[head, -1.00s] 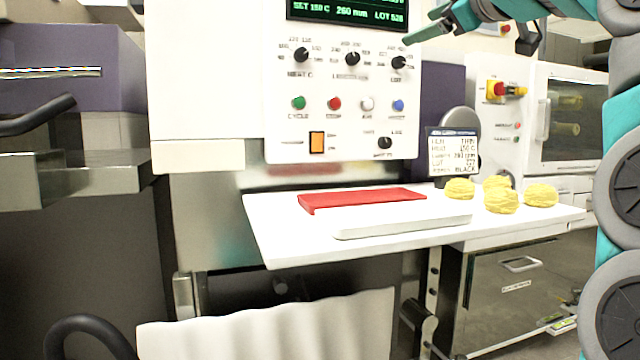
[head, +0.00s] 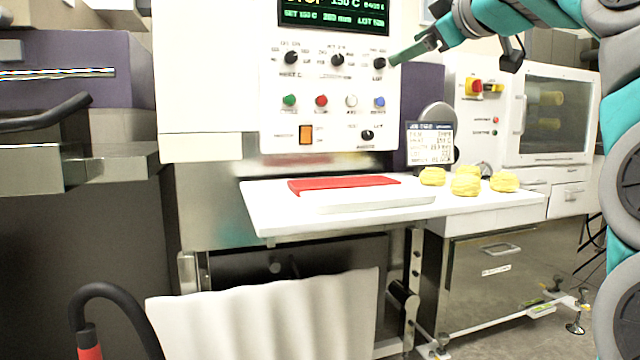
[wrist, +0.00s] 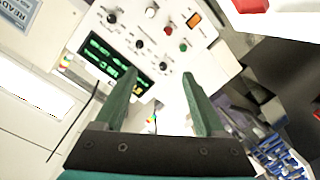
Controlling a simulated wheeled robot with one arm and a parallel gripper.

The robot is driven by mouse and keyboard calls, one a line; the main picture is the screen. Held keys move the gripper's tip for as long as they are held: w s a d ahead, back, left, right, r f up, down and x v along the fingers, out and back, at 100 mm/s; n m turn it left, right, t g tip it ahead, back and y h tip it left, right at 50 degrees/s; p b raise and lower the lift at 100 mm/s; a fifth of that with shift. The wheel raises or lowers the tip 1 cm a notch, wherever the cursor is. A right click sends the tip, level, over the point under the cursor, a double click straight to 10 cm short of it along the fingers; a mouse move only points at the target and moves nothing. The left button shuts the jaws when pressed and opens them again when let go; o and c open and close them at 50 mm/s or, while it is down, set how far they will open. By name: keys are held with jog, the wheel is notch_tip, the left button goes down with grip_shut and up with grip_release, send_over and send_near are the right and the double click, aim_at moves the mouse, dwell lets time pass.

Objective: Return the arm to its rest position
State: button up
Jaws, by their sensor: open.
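My gripper (head: 412,52) is in front of the upper right of the control panel (head: 330,100), beside the rightmost black knob (head: 379,62). In the wrist view my gripper (wrist: 157,92) shows two green fingers spread apart with nothing between them. The panel also shows in the wrist view (wrist: 185,50), tilted, with its green-lettered display (wrist: 115,62) behind the left finger. I cannot tell whether a fingertip touches the panel. My teal arm reaches in from the upper right of the head view.
A white shelf (head: 275,222) below the panel holds a red sheet (head: 340,184), a white slab (head: 375,201), several yellow bundles (head: 466,184) and a small label sign (head: 430,143). A white cabinet (head: 550,110) stands at right. A black hose (head: 110,290) curves at lower left.

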jog(key=s+a+f+m+g+h, duration=0.1)
jog(key=s+a+f+m+g, duration=0.15)
jog(key=f, duration=0.95)
jog(key=s+a+f+m+g+h, duration=0.15)
jog(key=s+f+g, duration=0.25)
jog(key=f, duration=0.9)
jog(key=s+a+f+m+g, duration=0.2)
jog(key=s+f+g, duration=0.1)
jog(key=f, duration=0.9)
jog(key=s+d+f+m+g+h, duration=0.1)
jog(key=s+d+f+m+g, duration=0.1)
jog(key=s+f, duration=1)
jog(key=s+d+f+m+g+h, duration=0.2)
jog(key=s+f+g, duration=0.4)
jog(key=s+f, duration=0.7)
jog(key=s+d+m, duration=0.1)
jog(key=s, duration=0.2)
jog(key=shift+d+f+m+p, duration=0.3)
jog(key=shift+d+m+p, duration=0.05)
jog(key=shift+m+p, duration=0.05)
